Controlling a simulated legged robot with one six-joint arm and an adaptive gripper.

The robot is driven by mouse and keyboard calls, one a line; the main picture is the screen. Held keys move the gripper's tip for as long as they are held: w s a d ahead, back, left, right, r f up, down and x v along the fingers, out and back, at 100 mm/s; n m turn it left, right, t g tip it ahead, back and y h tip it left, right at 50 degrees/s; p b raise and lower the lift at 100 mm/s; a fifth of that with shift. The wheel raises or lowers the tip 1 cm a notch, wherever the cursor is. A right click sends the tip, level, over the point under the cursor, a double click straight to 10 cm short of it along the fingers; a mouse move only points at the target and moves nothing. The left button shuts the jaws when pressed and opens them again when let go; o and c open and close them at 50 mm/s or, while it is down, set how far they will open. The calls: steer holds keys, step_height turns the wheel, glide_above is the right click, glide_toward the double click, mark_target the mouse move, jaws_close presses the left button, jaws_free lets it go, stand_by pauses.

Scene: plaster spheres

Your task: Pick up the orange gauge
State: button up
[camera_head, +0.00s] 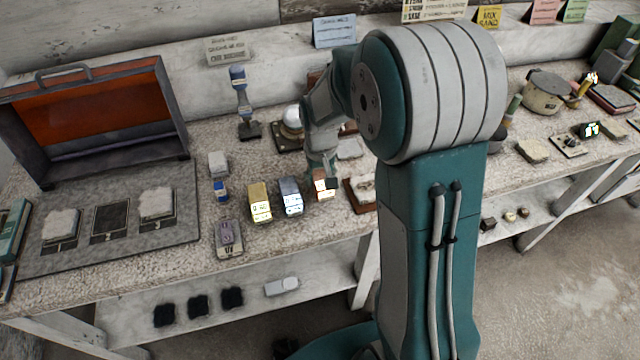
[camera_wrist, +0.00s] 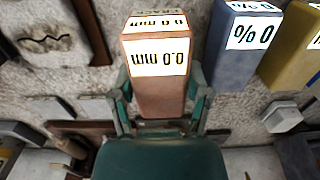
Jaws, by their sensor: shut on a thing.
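The orange gauge (camera_wrist: 158,88) is a copper-orange block with lit white displays reading 0.0 mm, seen in the wrist view. My gripper (camera_wrist: 160,108) has a green finger on each side of it and is shut on it. In the head view the orange gauge (camera_head: 325,185) is at the end of my arm, at the right of a row of similar blocks, and my gripper (camera_head: 321,170) is partly hidden by its own wrist. I cannot tell whether the gauge touches the bench.
A blue gauge (camera_head: 290,196) and a yellow gauge (camera_head: 259,202) stand close to the left. A tray with a pale slab (camera_head: 361,190) lies just right. A white sphere on a stand (camera_head: 292,122) is behind. An open case (camera_head: 95,115) stands far left.

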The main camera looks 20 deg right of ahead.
steer(key=s+d+r, duration=0.7)
steer(key=s+r, duration=0.3)
steer(key=s, duration=0.2)
steer(key=shift+d+r, duration=0.2)
steer(key=shift+d, duration=0.1)
steer(key=shift+w, duration=0.1)
